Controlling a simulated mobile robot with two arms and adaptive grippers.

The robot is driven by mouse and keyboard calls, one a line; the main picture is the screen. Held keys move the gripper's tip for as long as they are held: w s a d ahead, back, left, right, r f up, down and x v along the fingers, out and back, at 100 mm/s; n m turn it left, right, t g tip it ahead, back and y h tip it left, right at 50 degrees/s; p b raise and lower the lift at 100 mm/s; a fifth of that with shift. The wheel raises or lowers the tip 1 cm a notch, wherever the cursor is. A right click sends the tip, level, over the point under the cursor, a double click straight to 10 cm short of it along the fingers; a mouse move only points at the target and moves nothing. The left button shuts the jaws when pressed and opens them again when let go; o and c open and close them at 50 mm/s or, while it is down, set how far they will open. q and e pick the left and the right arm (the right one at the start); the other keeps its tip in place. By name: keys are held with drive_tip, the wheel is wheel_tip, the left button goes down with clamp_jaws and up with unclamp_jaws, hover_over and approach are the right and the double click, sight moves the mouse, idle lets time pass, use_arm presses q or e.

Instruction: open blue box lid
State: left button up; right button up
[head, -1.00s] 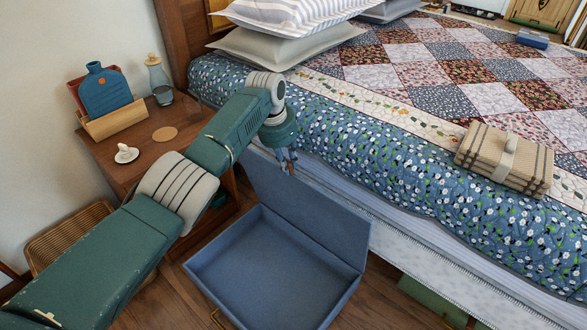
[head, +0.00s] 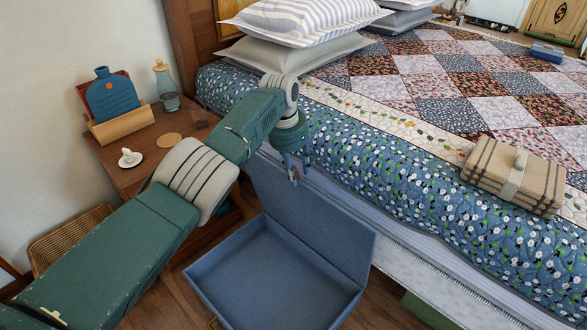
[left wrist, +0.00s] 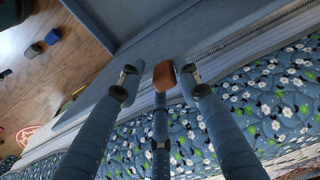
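The blue box (head: 200,278) stands on the wood floor beside the bed. Its blue lid (head: 325,232) is raised and stands upright along the bed side, so the empty inside shows. My left gripper (head: 292,174) points down at the lid's upper edge, between lid and bed. Its fingers are spread apart with nothing held between them. In the left wrist view the gripper (left wrist: 160,78) shows its spread fingers, with a brown tip on the middle one, and the lid (left wrist: 110,18) beyond them. I cannot tell whether a finger touches the lid. My right gripper is out of view.
The bed (head: 400,180) with its floral quilt borders the box on the right. A folded plaid blanket (head: 490,175) lies on it. A nightstand (head: 125,178) with a cup, bottle and carafe stands at left. A woven basket (head: 70,240) is below it.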

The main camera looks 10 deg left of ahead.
use_arm(q)
drive_tip(key=shift+w+a+r, duration=0.1)
drive_tip(key=shift+a, duration=0.1)
drive_tip(key=shift+r, duration=0.2)
wheel_tip(320, 180, up, 11)
drive_tip(key=s+a, duration=0.1)
drive_tip(key=s, duration=0.1)
drive_tip(key=shift+r, duration=0.15)
idle(0.3)
